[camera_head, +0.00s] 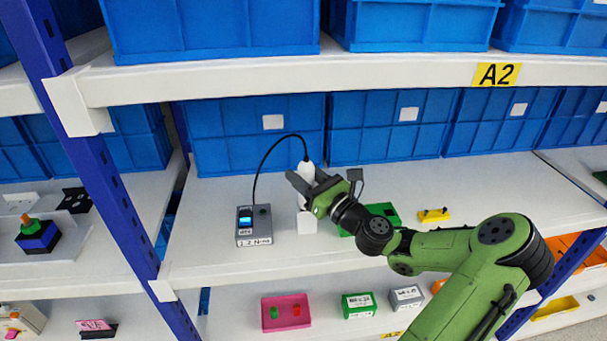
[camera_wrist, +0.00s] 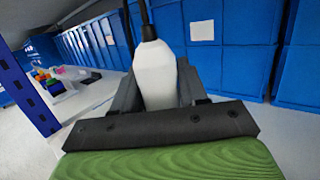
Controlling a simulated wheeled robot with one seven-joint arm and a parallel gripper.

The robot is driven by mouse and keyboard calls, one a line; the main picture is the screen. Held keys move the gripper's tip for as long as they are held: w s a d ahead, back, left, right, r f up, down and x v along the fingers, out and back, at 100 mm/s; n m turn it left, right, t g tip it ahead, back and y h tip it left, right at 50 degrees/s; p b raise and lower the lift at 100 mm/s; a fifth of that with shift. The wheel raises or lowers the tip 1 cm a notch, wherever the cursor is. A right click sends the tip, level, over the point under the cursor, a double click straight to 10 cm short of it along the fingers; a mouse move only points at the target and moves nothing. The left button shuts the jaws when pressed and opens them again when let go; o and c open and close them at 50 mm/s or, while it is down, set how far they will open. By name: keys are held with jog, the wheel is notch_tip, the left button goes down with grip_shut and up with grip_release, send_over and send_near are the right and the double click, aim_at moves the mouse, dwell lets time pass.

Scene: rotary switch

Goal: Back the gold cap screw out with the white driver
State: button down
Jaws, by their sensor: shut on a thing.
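The white driver (camera_head: 306,171) is upright between the fingers of my gripper (camera_head: 305,184) above the middle shelf; a black cable leaves its top. In the wrist view the white driver (camera_wrist: 155,75) stands between both fingers of my gripper (camera_wrist: 158,95), which are shut on it. A small white block (camera_head: 307,223) stands directly below; I cannot tell whether the driver's lower end touches it. The cable loops to a grey control box (camera_head: 254,226) with a lit blue screen at the left. I cannot make out the gold cap screw; a green piece (camera_head: 384,214) is partly hidden behind my wrist.
A small yellow part (camera_head: 433,215) lies to the right on the white shelf (camera_head: 205,262). Blue bins (camera_head: 253,150) line the back, and the upper shelf (camera_head: 300,80) overhangs. A blue post (camera_head: 105,190) stands left. Shelf room is free right of the yellow part.

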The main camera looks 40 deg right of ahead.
jog(key=shift+f, duration=0.15)
jog(key=c, duration=0.5)
grip_release()
jog(key=shift+f, duration=0.1)
jog(key=s+f, duration=0.3)
jog(key=s, duration=1.2)
jog(key=shift+s+p, duration=0.25)
jog(key=shift+p, duration=0.05)
